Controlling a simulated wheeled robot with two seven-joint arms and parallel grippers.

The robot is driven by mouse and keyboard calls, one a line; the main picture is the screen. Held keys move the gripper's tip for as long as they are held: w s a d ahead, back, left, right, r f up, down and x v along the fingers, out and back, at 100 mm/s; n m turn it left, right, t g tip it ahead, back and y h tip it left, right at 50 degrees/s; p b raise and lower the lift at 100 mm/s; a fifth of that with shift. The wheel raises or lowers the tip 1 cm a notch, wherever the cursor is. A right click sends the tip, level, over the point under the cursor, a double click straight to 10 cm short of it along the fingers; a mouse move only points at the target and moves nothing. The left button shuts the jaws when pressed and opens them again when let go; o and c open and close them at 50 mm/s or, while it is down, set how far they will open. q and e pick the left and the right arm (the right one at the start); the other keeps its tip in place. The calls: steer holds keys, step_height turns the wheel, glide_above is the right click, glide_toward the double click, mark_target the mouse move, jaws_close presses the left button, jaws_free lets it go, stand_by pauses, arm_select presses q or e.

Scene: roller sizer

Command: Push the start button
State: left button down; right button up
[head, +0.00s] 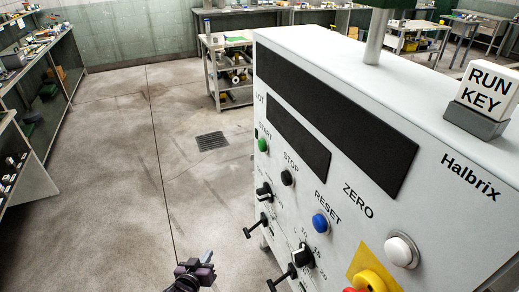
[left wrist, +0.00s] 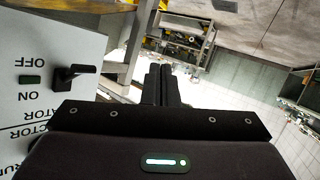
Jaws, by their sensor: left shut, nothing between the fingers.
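The green start button (head: 262,145) is on the front panel of the white machine (head: 300,40), under the word START, at the panel's left edge in the head view. My left gripper (head: 208,257) is low in the head view, left of the panel and below the start button, clearly apart from it. In the left wrist view the left gripper's fingers (left wrist: 159,85) are together and empty. That view shows part of a white panel (left wrist: 60,60) with OFF and ON labels and a black lever (left wrist: 75,73) at the left. My right gripper is not in view.
The black stop button (head: 287,177), blue reset button (head: 320,223) and white zero button (head: 401,250) are on the same panel. Black knobs (head: 302,256) and levers stick out below. A RUN KEY block (head: 487,90) stands on top. Open floor (head: 120,170) lies left of the machine.

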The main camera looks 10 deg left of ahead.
mark_target(262, 145)
arm_select(q)
steer(key=w+d+r+t+h+p, duration=0.1)
steer(key=r+t, duration=0.1)
steer(key=r, duration=1)
steer(key=w+d+r+t+h+p, duration=0.1)
steer(key=w+d+r+t, duration=0.1)
steer(key=r, duration=0.9)
steer(key=w+d+r+n+t+h+p, duration=0.1)
steer(key=r+t+p, duration=0.1)
steer(key=r, duration=1)
steer(key=shift+w+d+r+t+h, duration=0.15)
steer(key=shift+w+r+t+h, duration=0.15)
steer(key=shift+w+t+h, duration=0.15)
steer(key=shift+s, duration=0.1)
steer(key=w+d+b, duration=0.2)
steer(key=w+d, duration=0.3)
steer(key=d, duration=0.2)
steer(key=shift+d, duration=0.2)
